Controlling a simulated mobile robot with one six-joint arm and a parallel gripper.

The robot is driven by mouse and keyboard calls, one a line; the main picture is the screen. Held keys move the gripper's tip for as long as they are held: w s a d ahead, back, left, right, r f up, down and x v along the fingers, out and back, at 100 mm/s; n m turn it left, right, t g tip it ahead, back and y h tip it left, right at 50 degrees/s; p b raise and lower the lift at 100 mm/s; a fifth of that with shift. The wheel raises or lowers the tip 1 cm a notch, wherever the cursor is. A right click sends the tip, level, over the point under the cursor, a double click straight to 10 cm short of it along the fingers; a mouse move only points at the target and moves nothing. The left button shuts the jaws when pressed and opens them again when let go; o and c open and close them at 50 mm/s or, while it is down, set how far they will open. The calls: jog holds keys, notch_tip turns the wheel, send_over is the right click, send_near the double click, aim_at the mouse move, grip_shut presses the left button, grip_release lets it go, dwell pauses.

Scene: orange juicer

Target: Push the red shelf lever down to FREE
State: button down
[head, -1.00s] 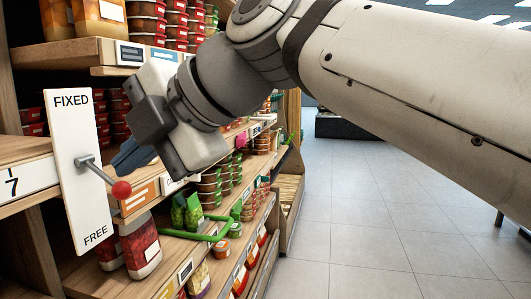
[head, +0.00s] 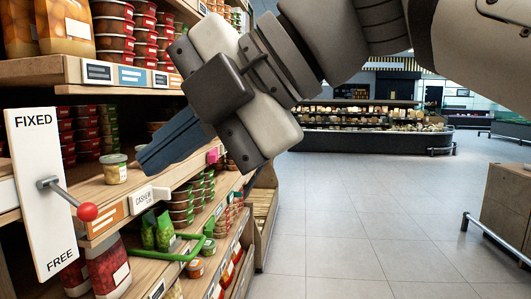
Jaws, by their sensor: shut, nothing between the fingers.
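The shelf lever is a grey arm with a red ball knob (head: 87,211), mounted on a white plate (head: 40,150). The plate reads FIXED at the top and FREE at the bottom. The lever sticks out from about the plate's middle and tilts down to the right, its knob between the two words. My gripper (head: 140,166) is shut and empty, its blue fingers pointing down-left. In the picture it is above and to the right of the knob, apart from it. My gripper hides part of the shelves behind.
A small jar (head: 115,170) stands on the middle shelf, left of my fingertips. A green handle-like bar (head: 180,254) sticks out lower down. Stocked shelves run along the left. The tiled floor (head: 350,220) is open; a brown counter (head: 498,215) stands at right.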

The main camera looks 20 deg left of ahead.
jog(key=shift+w+d+r, duration=0.15)
jog(key=shift+d+r, duration=0.15)
jog(key=shift+d, duration=0.35)
jog(key=w+d+f+m+t+h+p, duration=0.2)
jog(key=w+d+f+m+p, duration=0.2)
jog(key=w+d+m+p, duration=0.35)
jog(key=w+d+f+m+t+h+p, duration=0.3)
jog(key=w+d+f+m+p, duration=0.15)
jog(key=w+m, duration=0.5)
jog(key=s+d+f+m+h+p, duration=0.2)
jog(key=d+f+m+p, duration=0.3)
jog(key=d+m, duration=0.5)
jog(key=s+d+f+m+h+p, duration=0.3)
jog(key=d+f+m+p, duration=0.3)
jog(key=d+m, duration=0.3)
jog(key=shift+s+d+f+m+h+p, duration=0.15)
jog(key=shift+d+f+m+h+p, duration=0.2)
jog(key=shift+d, duration=0.5)
jog(key=shift+r, duration=0.15)
